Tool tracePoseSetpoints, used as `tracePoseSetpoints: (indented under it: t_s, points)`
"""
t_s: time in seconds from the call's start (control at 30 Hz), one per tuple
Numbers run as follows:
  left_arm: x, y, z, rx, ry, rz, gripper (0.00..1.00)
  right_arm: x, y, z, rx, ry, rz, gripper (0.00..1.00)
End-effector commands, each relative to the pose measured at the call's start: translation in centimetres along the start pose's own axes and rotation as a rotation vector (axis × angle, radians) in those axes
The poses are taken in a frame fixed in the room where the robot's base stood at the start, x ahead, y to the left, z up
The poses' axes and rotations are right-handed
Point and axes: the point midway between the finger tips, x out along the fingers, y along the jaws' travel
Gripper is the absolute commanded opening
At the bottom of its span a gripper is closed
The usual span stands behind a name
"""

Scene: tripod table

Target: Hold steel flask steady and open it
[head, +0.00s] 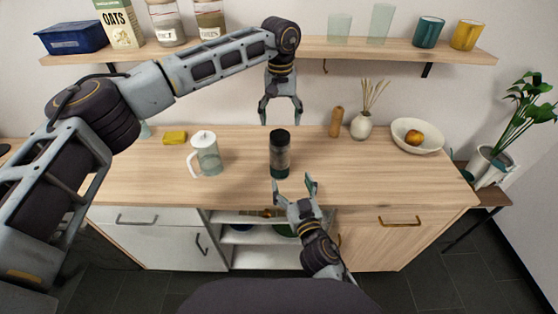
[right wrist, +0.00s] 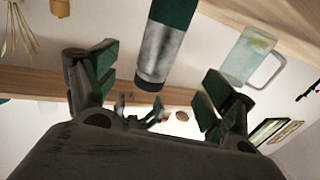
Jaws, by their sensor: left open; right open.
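The steel flask (head: 280,157) stands upright on the wooden counter, with a black cap, a steel middle and a dark green lower part. In the right wrist view the flask (right wrist: 163,50) appears upside down, between and beyond the open fingers. My left gripper (head: 280,120) is open, pointing down, just above and behind the cap in the head view. My right gripper (head: 292,181) is open in front of the flask near the counter's front edge, its fingers pointing towards the flask's base. Neither gripper appears to touch the flask.
A glass jug (head: 205,153) with a white lid stands left of the flask, with a yellow sponge (head: 174,137) behind it. To the right are a wooden mill (head: 336,122), a reed vase (head: 361,126) and a bowl (head: 418,143) with fruit. A shelf (head: 400,49) runs above.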

Motion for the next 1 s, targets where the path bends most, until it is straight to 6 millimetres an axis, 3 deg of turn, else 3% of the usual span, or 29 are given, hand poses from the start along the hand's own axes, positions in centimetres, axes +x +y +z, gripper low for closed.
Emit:
tracePoseSetpoints:
  t_s: [0.57,1.0]
  points:
    - [-0.1,-0.2,-0.1,0.001,0.001,-0.007,0.77,0.3,-0.1,0.0,0.0,0.002,-0.002,0.83]
    - [-0.1,-0.2,-0.1,0.001,0.001,-0.007,0.77,2.6,-0.1,0.0,-0.002,0.002,-0.003,0.83]
